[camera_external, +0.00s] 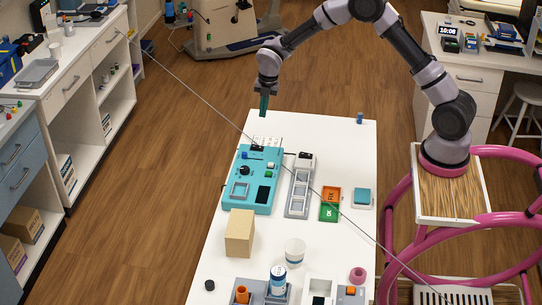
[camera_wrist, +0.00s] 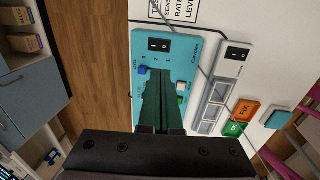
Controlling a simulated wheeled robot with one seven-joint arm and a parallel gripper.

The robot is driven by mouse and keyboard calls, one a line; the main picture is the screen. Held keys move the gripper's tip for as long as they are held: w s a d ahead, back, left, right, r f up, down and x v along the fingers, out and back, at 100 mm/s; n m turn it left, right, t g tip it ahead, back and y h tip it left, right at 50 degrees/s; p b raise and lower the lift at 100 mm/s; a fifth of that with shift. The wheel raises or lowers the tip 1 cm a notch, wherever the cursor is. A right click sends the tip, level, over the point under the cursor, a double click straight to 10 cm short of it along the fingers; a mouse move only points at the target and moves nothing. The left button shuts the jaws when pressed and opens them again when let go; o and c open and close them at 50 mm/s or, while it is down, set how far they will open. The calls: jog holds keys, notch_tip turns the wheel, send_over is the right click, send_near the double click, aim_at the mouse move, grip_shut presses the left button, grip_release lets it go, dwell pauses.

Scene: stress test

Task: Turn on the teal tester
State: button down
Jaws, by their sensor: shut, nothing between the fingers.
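The teal tester (camera_external: 262,181) lies on the white table, left of a grey strip device. At its far end is a black rocker switch (camera_external: 257,148), clearer in the wrist view (camera_wrist: 159,45); I cannot tell its position. My gripper (camera_external: 264,113) points down with dark green fingers shut and empty, above the table's far end. In the wrist view its fingers (camera_wrist: 162,85) cover the tester's middle; no contact shows.
The grey strip device (camera_external: 288,205) has its own black switch (camera_wrist: 236,53). A cardboard-coloured box (camera_external: 240,232) and a white cup (camera_external: 295,252) stand nearer. A thin cable (camera_external: 205,102) runs diagonally across the view.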

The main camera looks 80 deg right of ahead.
aim_at(254, 146)
jog(key=shift+w, duration=0.1)
jog(key=shift+w+d+r, duration=0.1)
jog(key=shift+w+r, duration=0.1)
jog(key=shift+w, duration=0.45)
jog(key=shift+f, duration=0.15)
jog(key=f, duration=0.4)
jog(key=w+f, duration=0.1)
jog(key=f, duration=0.4)
jog(key=w+f, duration=0.1)
jog(key=f, duration=0.3)
jog(key=shift+f, duration=0.3)
